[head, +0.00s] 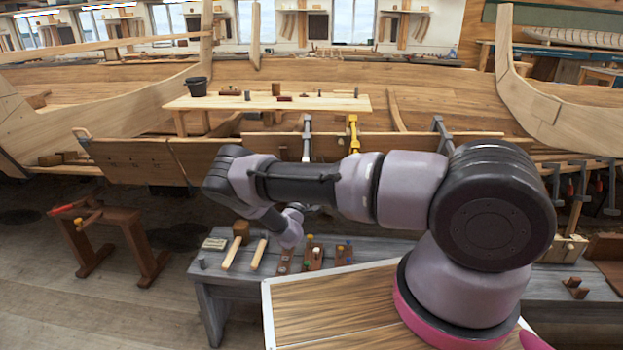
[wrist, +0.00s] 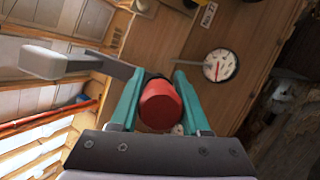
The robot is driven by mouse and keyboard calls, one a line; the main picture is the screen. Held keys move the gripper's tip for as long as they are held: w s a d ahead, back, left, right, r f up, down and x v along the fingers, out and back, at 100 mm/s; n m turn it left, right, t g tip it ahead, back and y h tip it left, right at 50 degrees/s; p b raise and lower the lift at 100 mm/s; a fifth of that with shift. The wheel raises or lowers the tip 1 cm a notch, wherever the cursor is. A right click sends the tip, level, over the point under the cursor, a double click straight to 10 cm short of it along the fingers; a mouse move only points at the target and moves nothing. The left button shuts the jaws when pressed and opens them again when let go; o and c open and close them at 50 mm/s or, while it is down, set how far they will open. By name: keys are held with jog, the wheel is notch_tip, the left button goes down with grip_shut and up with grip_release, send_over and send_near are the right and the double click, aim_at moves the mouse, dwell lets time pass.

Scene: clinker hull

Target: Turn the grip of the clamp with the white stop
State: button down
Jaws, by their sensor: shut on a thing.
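In the wrist view my gripper (wrist: 158,92) has its two teal fingers on either side of a red grip (wrist: 160,106), shut on it. A grey clamp bar (wrist: 110,66) runs left from behind the grip to a pale block-shaped end (wrist: 45,62). A small whitish piece (wrist: 178,129) shows just below the grip; I cannot tell if it is the white stop. In the head view a pale clamp (head: 307,138), a yellow clamp (head: 353,134) and a grey clamp (head: 440,133) hang over the plank edge. My arm hides their lower parts and my fingertips there.
A round white dial (wrist: 220,65) with a red needle and a small label (wrist: 208,14) sit on the wood beside the grip. A grey bench (head: 215,270) with small tools stands below my arm. A wooden trestle (head: 110,225) stands left, with open floor around it.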

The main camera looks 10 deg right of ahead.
jog(key=n+t, duration=0.1)
jog(key=n, duration=0.1)
jog(key=n+t, duration=0.1)
jog(key=n, duration=0.4)
jog(key=shift+a+r+t+y, duration=0.2)
jog(key=shift+a+t+y, duration=0.1)
jog(key=shift+t, duration=0.1)
jog(key=shift+n, duration=0.4)
jog(key=shift+c, duration=1.9)
grip_release()
jog(key=v, duration=1)
jog(key=shift+s+f, duration=0.2)
jog(key=shift+s, duration=0.15)
